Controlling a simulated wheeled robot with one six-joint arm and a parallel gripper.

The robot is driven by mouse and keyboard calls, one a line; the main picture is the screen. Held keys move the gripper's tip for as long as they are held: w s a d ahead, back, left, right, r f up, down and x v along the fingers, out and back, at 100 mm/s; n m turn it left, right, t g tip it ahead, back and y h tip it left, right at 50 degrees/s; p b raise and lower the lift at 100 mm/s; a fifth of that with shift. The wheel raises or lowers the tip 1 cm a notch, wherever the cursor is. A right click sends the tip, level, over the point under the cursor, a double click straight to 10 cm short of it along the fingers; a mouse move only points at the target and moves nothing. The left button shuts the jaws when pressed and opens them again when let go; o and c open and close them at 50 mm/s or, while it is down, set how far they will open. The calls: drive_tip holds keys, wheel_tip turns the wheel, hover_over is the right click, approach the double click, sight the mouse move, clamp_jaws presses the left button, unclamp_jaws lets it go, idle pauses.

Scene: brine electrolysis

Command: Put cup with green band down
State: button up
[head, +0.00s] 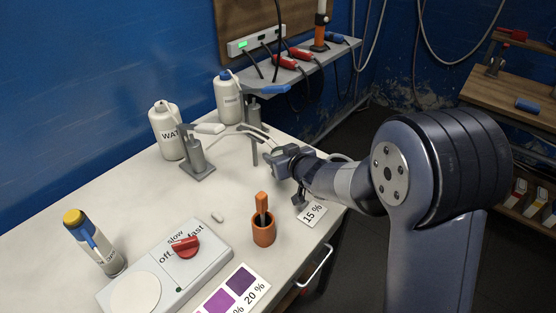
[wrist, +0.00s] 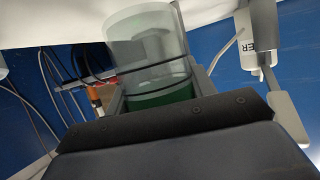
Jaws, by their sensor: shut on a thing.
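The cup with the green band (wrist: 148,48) is clear and shows large in the wrist view. Its dark green band (wrist: 160,96) lies between the jaws. My gripper (head: 281,162) is shut on the cup. In the head view it is over the right part of the white table (head: 205,205), beyond the 15 % card (head: 312,213). I cannot make out the cup in the head view, nor tell whether its base touches the table.
A stand with a pump (head: 198,160) and white bottles (head: 166,128) are left of my gripper. An orange pot (head: 264,230) with a tool stands nearer. A stirrer plate (head: 170,270) and a yellow-capped bottle (head: 95,245) are at front left. A grey shelf (head: 300,75) is behind.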

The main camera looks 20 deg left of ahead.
drive_tip(key=shift+w+a, duration=0.4)
drive_tip(key=shift+f, duration=1.75)
drive_tip(key=shift+f+b, duration=0.25)
drive_tip(key=shift+b, duration=0.15)
drive_tip(key=o, duration=1.1)
drive_tip(key=shift+s+r, duration=0.1)
drive_tip(key=shift+r, duration=0.1)
drive_tip(key=shift+d+r, duration=0.15)
drive_tip(key=v, duration=1.1)
drive_tip(key=shift+s+d, duration=0.3)
drive_tip(key=shift+s, duration=0.05)
